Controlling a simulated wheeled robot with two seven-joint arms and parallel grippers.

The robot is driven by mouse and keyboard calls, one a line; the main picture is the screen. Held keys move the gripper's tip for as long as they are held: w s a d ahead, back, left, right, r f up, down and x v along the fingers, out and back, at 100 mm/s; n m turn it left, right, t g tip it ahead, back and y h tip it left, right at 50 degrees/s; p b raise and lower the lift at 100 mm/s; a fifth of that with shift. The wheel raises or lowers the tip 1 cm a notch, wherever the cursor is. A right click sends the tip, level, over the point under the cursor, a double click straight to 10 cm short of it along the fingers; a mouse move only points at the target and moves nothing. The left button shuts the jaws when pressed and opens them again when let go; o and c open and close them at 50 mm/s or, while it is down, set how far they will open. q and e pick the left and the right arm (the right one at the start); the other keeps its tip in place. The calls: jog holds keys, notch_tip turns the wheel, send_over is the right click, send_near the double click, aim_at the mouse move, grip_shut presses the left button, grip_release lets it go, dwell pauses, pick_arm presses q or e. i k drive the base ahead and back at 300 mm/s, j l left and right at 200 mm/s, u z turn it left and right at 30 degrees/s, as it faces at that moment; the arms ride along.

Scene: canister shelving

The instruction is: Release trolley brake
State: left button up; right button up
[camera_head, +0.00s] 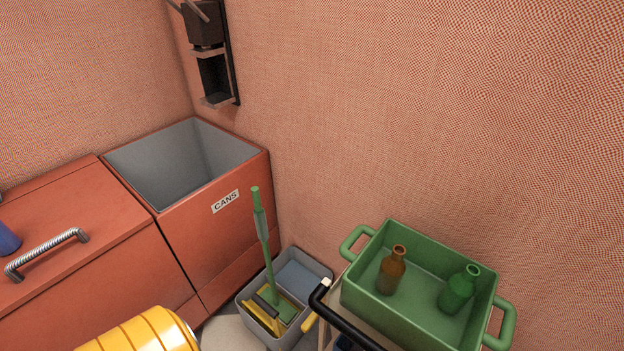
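The trolley shows at the bottom right, partly cut off by the lower edge. Its black push handle (345,325) has a pale tip at the upper end. A small yellow lever-like piece (309,321) sits just left of the handle; I cannot tell for certain that it is the brake, nor its position. A green tray (366,307) with two side handles sits on the trolley. It holds a brown bottle (391,272) and a green bottle (459,291), both upright. Neither of my grippers is in view. The trolley's wheels are hidden.
A grey bucket (247,314) with a green-handled mop (265,240) stands left of the trolley. An open red bin labelled CANS (213,222) stands in the corner beside a red cabinet (75,205). A yellow ribbed object (145,332) fills the bottom left. A dark fixture (214,75) hangs above.

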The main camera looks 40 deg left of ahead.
aim_at(312, 318)
jog(key=j+z, duration=0.2)
jog(key=j, duration=0.25)
jog(key=j+z, duration=0.15)
jog(key=j, duration=0.3)
jog(key=k+j+z, duration=0.2)
jog(key=j, duration=0.2)
jog(key=j+z, duration=0.2)
jog(key=j, duration=0.25)
jog(key=k+j+z, duration=0.2)
jog(key=j, duration=0.2)
